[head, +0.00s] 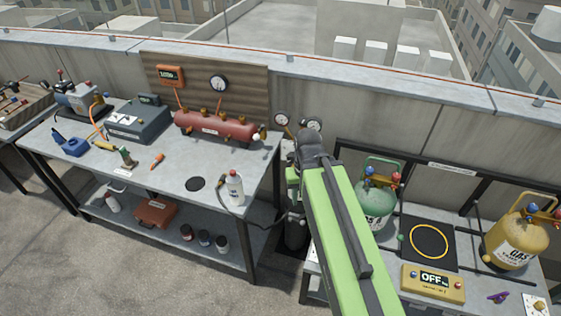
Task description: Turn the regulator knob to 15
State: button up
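Two round white-faced gauges, a left gauge (282,119) and a right gauge (314,124), stand against the parapet wall just beyond the far end of my arm. They look like part of a regulator, with a brass-coloured piece beside the left gauge. Their readings are too small to tell. I cannot make out the regulator knob; my arm covers the area below the gauges. A dark cylinder (295,232) shows partly to the left of my arm. My green arm reaches up from the bottom edge. My gripper's fingers do not show.
The left bench (85,165) holds a red tank (215,126), a grey box (138,122) and a white bottle (235,187) with a dark hose. Right, a green cylinder (374,204), a yellow cylinder (512,240) and an "OFF" box (433,284) stand around a black plate (412,238).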

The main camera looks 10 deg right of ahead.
aim_at(290, 156)
jog(key=u, duration=0.55)
jog(key=k, duration=0.1)
jog(key=u, duration=2.15)
jog(key=k, duration=0.85)
jog(key=u, duration=0.4)
jog(key=i, duration=0.45)
jog(key=z, duration=0.05)
